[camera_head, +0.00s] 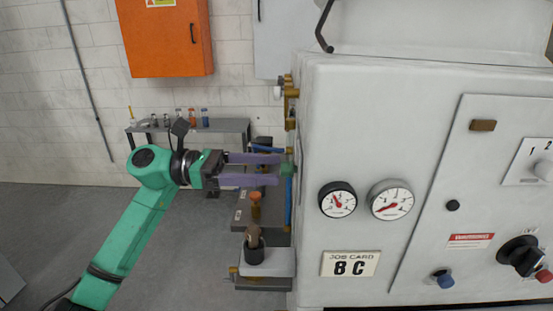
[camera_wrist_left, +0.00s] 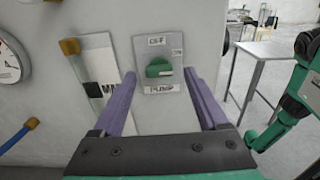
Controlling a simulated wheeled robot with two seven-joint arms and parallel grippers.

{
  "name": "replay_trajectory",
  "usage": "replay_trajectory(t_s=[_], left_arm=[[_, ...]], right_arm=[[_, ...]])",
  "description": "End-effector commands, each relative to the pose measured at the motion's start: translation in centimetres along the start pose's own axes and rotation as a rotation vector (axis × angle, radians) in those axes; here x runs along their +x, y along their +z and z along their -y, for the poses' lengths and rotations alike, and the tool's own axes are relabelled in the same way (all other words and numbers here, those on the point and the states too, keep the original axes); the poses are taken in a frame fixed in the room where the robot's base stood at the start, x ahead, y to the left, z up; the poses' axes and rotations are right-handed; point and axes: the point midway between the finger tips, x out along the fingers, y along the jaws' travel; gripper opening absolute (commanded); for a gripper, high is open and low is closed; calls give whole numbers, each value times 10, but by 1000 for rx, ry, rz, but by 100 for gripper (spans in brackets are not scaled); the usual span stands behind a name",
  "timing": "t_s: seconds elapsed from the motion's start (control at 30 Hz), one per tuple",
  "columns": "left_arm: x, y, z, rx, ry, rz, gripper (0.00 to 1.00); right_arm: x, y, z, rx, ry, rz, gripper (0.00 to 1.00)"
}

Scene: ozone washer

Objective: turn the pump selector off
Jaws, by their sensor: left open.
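The pump selector (camera_wrist_left: 158,68) is a green knob on a grey plate (camera_wrist_left: 150,43) marked OFF at the top and PUMP below; its grip lies roughly level. A small label at the plate's right is too small to read. My right gripper is not in view.
The washer's front has two gauges (camera_head: 338,200), a black rotary knob (camera_head: 520,256) and a job card (camera_head: 350,264). Brass fittings (camera_head: 290,93) stick out above the selector. A small shelf (camera_head: 266,262) with a bottle sits below my gripper. A bench (camera_head: 226,126) stands behind.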

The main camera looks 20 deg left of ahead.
Motion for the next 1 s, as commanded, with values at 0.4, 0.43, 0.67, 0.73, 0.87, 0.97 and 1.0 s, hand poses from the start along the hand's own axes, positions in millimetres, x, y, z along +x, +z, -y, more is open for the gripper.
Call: replay_trajectory(t_s=[0.4,0.43,0.67,0.73,0.87,0.97,1.0], left_arm=[[25,-1,0,-2,0,1,76],[25,-1,0,-3,0,1,72],[24,-1,0,-3,0,1,0],[24,-1,0,-4,0,1,0],[24,-1,0,-13,1,0,0],[24,-1,-1,-34,1,0,0],[24,-1,-1,-46,1,0,0]], right_arm=[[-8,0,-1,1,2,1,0],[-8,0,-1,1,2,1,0],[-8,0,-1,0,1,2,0],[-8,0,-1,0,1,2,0],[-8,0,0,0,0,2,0],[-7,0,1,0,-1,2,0],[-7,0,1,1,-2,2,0]])
